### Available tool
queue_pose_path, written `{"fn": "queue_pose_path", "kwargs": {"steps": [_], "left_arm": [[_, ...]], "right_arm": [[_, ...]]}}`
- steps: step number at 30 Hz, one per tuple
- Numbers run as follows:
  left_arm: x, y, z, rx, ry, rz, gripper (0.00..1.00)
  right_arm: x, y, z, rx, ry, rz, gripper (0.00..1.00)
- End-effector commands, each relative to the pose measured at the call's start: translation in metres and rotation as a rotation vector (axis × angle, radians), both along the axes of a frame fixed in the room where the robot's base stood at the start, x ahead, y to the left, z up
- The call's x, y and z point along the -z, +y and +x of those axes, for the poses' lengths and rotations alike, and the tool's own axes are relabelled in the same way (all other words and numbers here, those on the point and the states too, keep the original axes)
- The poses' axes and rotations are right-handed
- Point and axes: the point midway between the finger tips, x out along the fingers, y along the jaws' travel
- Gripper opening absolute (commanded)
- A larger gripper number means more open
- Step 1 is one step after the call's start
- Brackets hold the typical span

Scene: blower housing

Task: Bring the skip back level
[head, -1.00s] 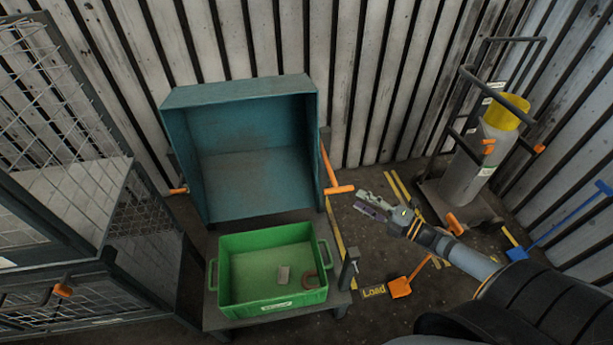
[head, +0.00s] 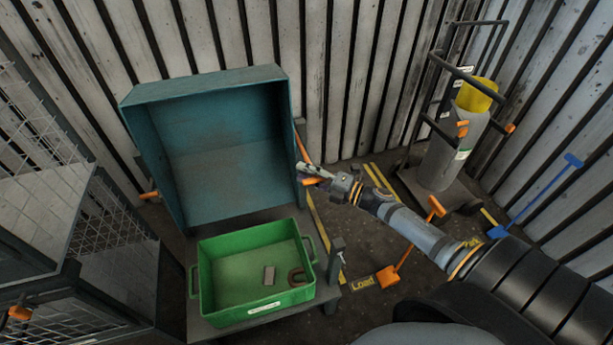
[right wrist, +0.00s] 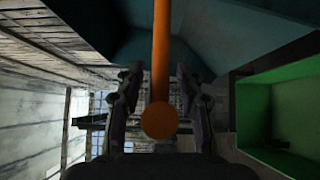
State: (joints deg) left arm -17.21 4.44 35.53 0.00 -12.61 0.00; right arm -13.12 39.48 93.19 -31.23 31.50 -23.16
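The teal skip (head: 220,150) stands tipped up, its open side facing me, in the head view. Its orange lever (head: 299,145) runs down its right side to an orange grip (head: 312,182). My right gripper (head: 308,171) reaches in from the right and is at this grip. In the right wrist view the orange lever (right wrist: 161,50) lies between my two fingers, with a gap on each side, so the gripper is open around it. The skip fills the upper middle of that view, partly in shadow. My left gripper is not in view.
A mesh cage (head: 100,225) is on the left. A trolley with a grey cylinder (head: 452,150) and an orange shovel (head: 388,277) are to the right.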

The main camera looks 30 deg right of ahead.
Motion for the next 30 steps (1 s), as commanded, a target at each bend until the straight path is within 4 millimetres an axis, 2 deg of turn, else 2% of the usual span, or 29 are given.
{"fn": "queue_pose_path", "kwargs": {"steps": [6,12,15,30], "left_arm": [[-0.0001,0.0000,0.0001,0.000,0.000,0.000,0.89],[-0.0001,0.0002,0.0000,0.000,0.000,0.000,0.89],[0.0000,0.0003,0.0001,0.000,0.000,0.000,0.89],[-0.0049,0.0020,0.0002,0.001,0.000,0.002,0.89]], "right_arm": [[0.0000,0.0001,0.0003,0.000,0.000,0.000,0.38],[0.0002,0.0000,0.0001,0.000,0.000,0.000,0.10],[0.0003,-0.0001,0.0002,0.001,0.001,-0.001,0.00],[-0.0031,-0.0001,-0.0007,0.001,0.007,0.000,0.00]]}}
